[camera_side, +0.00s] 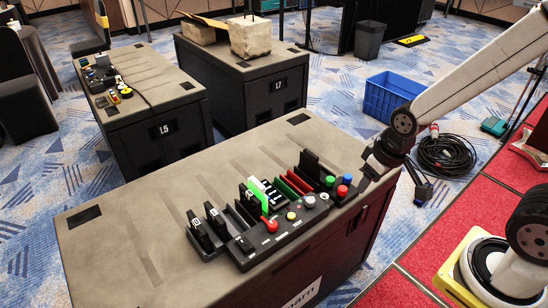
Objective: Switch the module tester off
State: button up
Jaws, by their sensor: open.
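The module tester (284,238) is a black console on the front case, near its right end. Its front panel carries a red button (271,226), a yellow button (291,216), a pale round knob (309,201), and green, red and blue buttons at the right end. Which control is the power switch, and its state, cannot be told. A bright green module (259,190) stands upright among dark modules in the rack slots. My gripper (397,178) is open and apparently empty, right of the tester and apart from its buttons, by the case's right edge.
The front case (125,235) has a bare top on the left. Case L5 (165,135) with small devices and case L7 (265,90) with a concrete block (250,38) stand behind. A blue crate (388,96) and coiled black cable (445,155) lie on the floor.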

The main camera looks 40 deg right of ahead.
jog(key=shift+c, duration=0.2)
grip_shut()
dwell(1.4)
